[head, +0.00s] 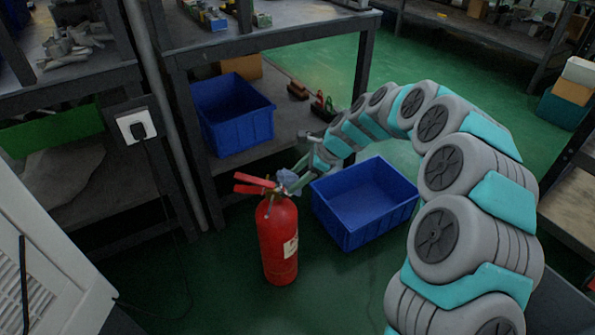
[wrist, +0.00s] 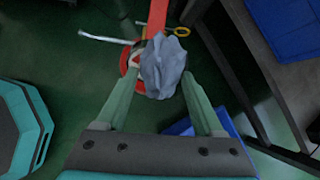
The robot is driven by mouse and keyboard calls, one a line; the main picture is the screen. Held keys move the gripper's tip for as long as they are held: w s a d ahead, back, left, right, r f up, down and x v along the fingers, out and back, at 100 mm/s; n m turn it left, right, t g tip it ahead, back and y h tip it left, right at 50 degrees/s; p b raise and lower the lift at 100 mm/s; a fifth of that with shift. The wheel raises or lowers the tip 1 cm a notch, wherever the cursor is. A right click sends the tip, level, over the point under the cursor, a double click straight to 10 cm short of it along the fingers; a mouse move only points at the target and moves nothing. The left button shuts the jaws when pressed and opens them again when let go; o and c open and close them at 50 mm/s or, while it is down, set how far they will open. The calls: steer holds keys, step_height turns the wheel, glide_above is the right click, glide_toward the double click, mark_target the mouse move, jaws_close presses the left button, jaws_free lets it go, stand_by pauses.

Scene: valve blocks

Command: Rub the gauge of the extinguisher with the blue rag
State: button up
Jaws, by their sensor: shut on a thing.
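The red fire extinguisher (head: 279,240) stands upright on the green floor in the head view, with a red handle on top. Its top also shows in the wrist view, with the red lever (wrist: 156,18) and a yellow ring (wrist: 182,31). My gripper (head: 292,182) is at the top of the extinguisher, on its right side. It is shut on the crumpled blue-grey rag (wrist: 164,68), which sits between the fingertips. The rag also shows in the head view (head: 286,177), against the extinguisher's top. The gauge is hidden, and I cannot tell whether the rag touches it.
An open blue crate (head: 369,232) stands on the floor just right of the extinguisher, below my arm. Another blue crate (head: 233,115) is on the bench's lower shelf behind. A white cabinet (head: 42,245) stands at the left. Floor in front of the extinguisher is clear.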

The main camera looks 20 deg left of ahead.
steer(key=s, duration=0.1)
steer(key=s+p, duration=0.1)
steer(key=s, duration=0.3)
steer(key=shift+d+p, duration=0.35)
steer(key=shift+d, duration=0.05)
steer(key=shift+w+r, duration=0.1)
steer(key=d+r+p, duration=0.2)
steer(key=d+r, duration=0.1)
steer(key=d, duration=0.1)
steer(key=shift+w+d+r, duration=0.3)
steer(key=shift+w+d, duration=0.1)
steer(key=shift+w, duration=0.05)
stand_by(0.3)
steer(key=shift+d+f+v, duration=0.1)
steer(key=shift+d+v, duration=0.05)
steer(key=shift+v, duration=0.6)
steer(key=shift+d+f+v, duration=0.1)
steer(key=shift+v, duration=0.6)
steer(key=shift+w, duration=0.15)
